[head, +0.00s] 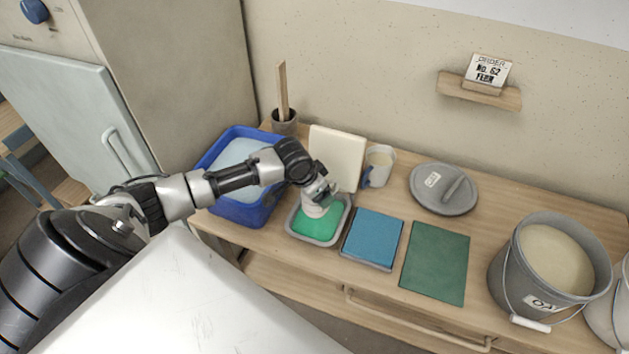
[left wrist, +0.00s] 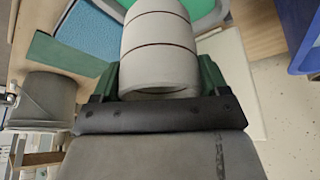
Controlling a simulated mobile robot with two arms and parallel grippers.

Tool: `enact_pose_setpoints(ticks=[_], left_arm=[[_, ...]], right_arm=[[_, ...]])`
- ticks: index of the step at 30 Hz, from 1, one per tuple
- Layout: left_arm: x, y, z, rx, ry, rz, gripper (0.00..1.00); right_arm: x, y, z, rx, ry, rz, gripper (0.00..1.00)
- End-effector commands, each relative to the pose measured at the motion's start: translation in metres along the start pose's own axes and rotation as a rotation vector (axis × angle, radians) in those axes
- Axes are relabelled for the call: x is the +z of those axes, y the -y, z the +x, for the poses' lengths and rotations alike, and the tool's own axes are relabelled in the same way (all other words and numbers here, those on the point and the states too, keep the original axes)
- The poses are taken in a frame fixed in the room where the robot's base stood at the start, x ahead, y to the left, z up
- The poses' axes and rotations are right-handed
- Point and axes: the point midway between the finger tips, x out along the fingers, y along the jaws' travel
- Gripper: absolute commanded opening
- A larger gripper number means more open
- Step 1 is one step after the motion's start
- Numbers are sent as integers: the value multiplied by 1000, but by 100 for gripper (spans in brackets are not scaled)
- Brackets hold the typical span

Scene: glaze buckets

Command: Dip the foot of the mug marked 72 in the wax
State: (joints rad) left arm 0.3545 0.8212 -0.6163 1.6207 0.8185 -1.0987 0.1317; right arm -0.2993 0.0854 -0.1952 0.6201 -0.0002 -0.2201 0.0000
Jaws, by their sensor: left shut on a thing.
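My left gripper (head: 318,194) is shut on a pale grey mug (head: 315,209), above a small grey tray (head: 293,230) of green wax (head: 322,228). The mug's lower end is at or just above the green surface; I cannot tell if it touches. In the left wrist view the mug (left wrist: 158,48) shows thin dark bands and sits between the green fingers of the left gripper (left wrist: 158,84). No number can be read on it. Another pale mug (head: 380,162) with a blue handle stands behind. My right gripper is not in view.
A blue tub (head: 235,211) is left of the tray, with a pale board (head: 337,155) behind. A blue sponge (head: 373,238), green mat (head: 436,262), grey lid (head: 443,189) and bucket (head: 510,277) are to the right. A wall card (head: 490,71) reads No. 62.

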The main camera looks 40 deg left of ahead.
Motion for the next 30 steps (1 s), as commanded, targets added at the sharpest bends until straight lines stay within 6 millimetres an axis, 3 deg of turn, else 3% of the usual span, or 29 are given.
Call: enact_pose_setpoints(ticks=[8,18,20,30], left_arm=[[2,9,9,-15,-2,-36,42],[15,8,40,-14,-3,-33,42],[11,8,31,-14,-3,-33,42],[12,8,30,-14,-1,-32,42]], right_arm=[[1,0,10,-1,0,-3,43],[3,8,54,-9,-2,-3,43],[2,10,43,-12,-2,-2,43],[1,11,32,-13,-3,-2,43]])
